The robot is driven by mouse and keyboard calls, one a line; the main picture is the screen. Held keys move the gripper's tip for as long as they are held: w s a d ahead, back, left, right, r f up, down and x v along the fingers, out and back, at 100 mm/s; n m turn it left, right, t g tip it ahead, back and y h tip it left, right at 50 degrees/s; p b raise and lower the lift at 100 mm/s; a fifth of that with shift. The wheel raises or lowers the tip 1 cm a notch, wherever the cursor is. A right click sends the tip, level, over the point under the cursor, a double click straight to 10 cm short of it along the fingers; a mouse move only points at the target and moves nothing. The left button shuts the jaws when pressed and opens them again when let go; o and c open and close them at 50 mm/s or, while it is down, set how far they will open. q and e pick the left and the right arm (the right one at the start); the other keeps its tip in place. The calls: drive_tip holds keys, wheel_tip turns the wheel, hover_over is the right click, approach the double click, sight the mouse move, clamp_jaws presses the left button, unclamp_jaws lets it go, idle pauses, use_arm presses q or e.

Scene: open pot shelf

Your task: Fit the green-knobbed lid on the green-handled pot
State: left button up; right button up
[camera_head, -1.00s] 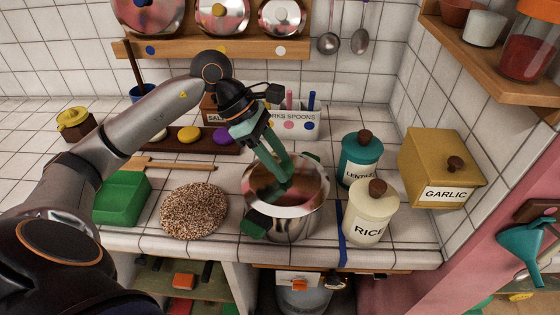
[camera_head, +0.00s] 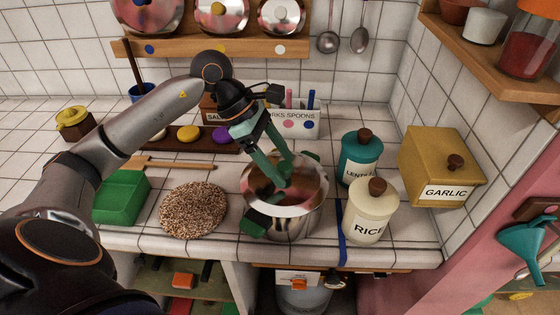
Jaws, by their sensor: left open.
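The steel pot (camera_head: 292,229) with green handles (camera_head: 255,222) stands on the tiled counter. The shiny lid (camera_head: 308,190) lies over the pot's mouth and looks about level; I cannot tell whether its rim is fully seated all round. Its green knob (camera_head: 284,196) shows low between my left gripper's fingers. My left gripper (camera_head: 279,182) is open, its greenish fingers spread around or just above the knob and partly hiding it. My right gripper is not in view.
The rice jar (camera_head: 370,213) and teal lentil jar (camera_head: 360,155) stand close to the pot's right. A round speckled mat (camera_head: 193,209) and a green box (camera_head: 121,197) lie to its left. More lids (camera_head: 218,12) rest on the back shelf.

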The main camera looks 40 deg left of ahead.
use_arm(q)
drive_tip(key=v, duration=1.2)
drive_tip(key=shift+r, duration=0.25)
drive_tip(key=shift+s+a, duration=0.1)
drive_tip(key=shift+a, duration=0.05)
